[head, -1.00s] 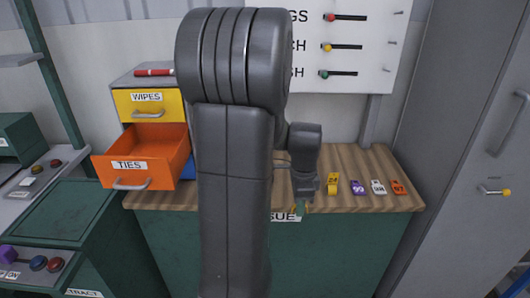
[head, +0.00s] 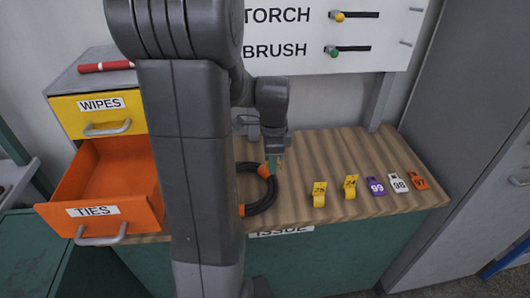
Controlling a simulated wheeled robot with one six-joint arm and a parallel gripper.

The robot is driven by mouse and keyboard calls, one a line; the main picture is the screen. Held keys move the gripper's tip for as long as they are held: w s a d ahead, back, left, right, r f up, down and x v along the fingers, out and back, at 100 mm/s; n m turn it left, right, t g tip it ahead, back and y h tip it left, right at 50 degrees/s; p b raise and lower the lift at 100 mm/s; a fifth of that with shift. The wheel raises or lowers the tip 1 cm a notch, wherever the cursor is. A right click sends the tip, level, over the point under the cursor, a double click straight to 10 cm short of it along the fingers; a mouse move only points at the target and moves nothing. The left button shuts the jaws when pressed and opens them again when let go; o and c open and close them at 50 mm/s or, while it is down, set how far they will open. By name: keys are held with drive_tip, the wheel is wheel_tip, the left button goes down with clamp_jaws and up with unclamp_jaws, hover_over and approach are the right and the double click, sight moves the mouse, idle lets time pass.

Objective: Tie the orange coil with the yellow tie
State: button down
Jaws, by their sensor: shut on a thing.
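The orange coil (head: 259,209) is a black hose loop with orange bands, lying on the wooden bench top. My upright arm hides its left part. My gripper (head: 273,161) is over the coil's upper edge, beside an orange band, pointing down. A small green part with a speck of yellow shows at its fingertips. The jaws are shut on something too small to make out. I cannot tell a yellow tie there. The orange TIES drawer (head: 98,211) stands open at left; the part of its inside that I see looks empty.
Two yellow tags (head: 319,194), a purple 99 tag (head: 376,186), a white tag (head: 398,182) and an orange tag (head: 419,180) lie right of the coil. The yellow WIPES drawer (head: 101,113) is shut. A grey cabinet (head: 470,140) stands at right. Bare bench lies behind the tags.

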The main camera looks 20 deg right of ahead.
sight(272, 181)
drive_tip(key=shift+s, duration=0.15)
drive_tip(key=shift+f+b, duration=1.3)
drive_tip(key=shift+f, duration=0.65)
drive_tip(key=shift+f, duration=0.25)
idle(0.3)
drive_tip(key=shift+f+b, duration=0.4)
